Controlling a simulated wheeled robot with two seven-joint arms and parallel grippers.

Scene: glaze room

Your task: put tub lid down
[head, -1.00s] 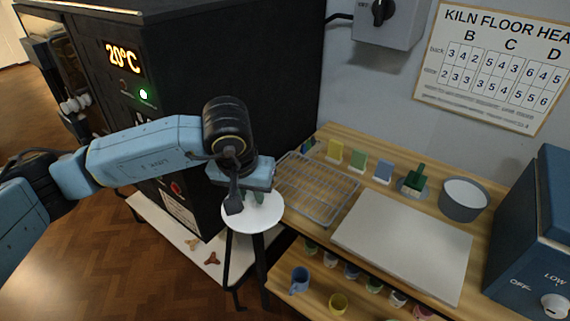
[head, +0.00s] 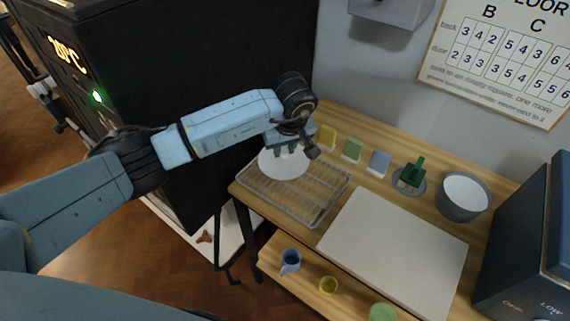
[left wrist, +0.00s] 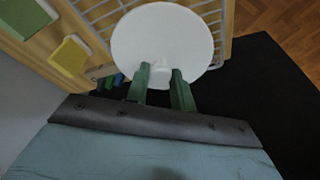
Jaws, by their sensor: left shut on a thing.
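The tub lid (head: 277,164) is a round white disc. My left gripper (head: 290,149) is shut on it from above. The lid is over the back left part of the wire rack (head: 305,196). I cannot tell whether it touches the wires. A grey tub (head: 464,210) with a pale inside stands at the right of the bench. My right gripper is not in view.
A large pale board (head: 395,248) lies right of the rack. Yellow, green and blue tiles (head: 378,163) and a green brush (head: 412,176) stand along the back. A blue mug (head: 290,261) and cups are on the lower shelf. The black kiln (head: 190,90) stands left.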

